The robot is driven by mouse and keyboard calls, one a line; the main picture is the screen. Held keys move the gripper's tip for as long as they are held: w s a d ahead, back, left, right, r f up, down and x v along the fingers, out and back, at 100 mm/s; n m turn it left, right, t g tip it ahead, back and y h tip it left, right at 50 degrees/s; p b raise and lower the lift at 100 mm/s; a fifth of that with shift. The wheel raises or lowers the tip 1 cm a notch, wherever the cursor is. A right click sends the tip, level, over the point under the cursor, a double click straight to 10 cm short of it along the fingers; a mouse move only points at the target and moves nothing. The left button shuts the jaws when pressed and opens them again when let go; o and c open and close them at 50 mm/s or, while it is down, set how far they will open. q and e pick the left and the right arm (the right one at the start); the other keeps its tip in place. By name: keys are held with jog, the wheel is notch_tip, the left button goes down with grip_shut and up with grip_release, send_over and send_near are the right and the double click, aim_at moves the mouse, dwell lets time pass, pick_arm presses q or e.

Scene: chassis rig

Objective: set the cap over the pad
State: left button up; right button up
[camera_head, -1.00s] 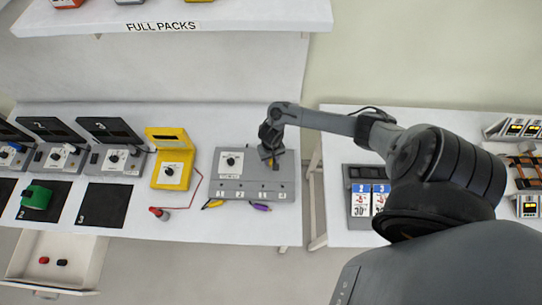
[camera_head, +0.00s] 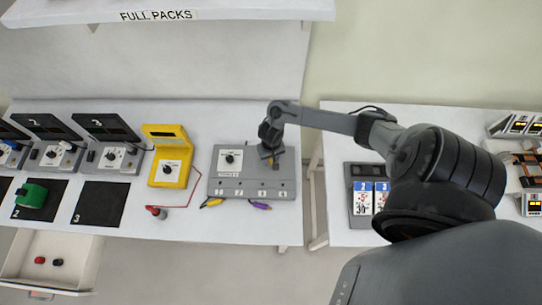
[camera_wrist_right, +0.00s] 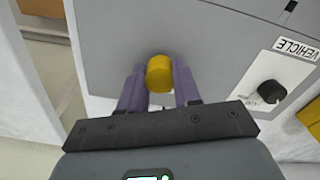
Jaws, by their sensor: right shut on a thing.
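The cap is a small yellow cylinder (camera_wrist_right: 160,73) between the purple fingers of my right gripper (camera_wrist_right: 158,90) in the wrist view. The gripper is shut on the cap. I cannot tell whether the cap touches the box top. No pad can be made out; the cap and gripper hide the spot beneath. My left gripper is not in view.
The grey box has a dial (camera_head: 230,158) and numbered labels along its front. A yellow meter (camera_head: 171,164) with a red lead stands to its left.

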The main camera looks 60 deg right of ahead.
jog(key=shift+f, duration=0.55)
jog(key=o, duration=1.1)
notch_tip(320, 180, up, 11)
jog(key=p, duration=0.3)
jog(key=shift+f, duration=0.1)
